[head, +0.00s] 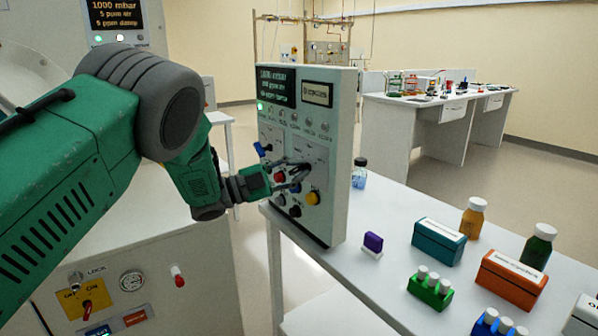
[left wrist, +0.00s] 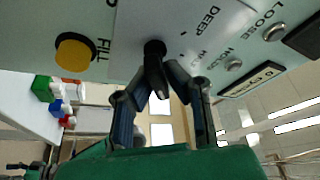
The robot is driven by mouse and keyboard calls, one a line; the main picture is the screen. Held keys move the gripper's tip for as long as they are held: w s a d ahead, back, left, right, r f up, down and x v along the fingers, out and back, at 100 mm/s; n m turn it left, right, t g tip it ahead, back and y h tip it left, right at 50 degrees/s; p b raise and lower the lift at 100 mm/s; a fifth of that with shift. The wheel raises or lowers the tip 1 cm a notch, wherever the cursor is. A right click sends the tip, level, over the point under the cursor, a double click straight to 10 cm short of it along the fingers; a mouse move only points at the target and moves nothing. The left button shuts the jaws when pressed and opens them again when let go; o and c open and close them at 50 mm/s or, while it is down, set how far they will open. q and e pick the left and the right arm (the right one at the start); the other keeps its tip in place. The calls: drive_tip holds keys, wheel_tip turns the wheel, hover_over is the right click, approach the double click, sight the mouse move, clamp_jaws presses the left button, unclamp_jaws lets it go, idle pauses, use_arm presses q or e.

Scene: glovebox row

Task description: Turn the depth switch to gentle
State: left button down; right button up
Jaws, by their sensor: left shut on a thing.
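The upright grey control panel (head: 330,215) stands on the white table. My left gripper (head: 300,178) reaches its front from the left. In the left wrist view my left gripper (left wrist: 160,82) is shut on a black switch handle (left wrist: 154,50), with one finger on each side of it. The label "DEEP" (left wrist: 208,20) is printed beside the switch, with a second word partly readable next to it; I cannot read "gentle". In the head view the fingers hide most of the switch. My right gripper is not in view.
Close by on the panel are a yellow button (left wrist: 76,53) beside the word "FILL", a red button (head: 279,177) and a blue toggle (head: 263,149). To the right on the table stand a teal box (head: 437,243), an orange box (head: 511,283), bottles and vial racks.

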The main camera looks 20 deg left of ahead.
use_arm(q)
drive_tip(key=shift+s+f, duration=0.1)
drive_tip(key=shift+f, duration=0.1)
drive_tip(key=c, duration=1.6)
unclamp_jaws()
drive_tip(key=shift+r, duration=0.1)
drive_tip(key=v, duration=1.2)
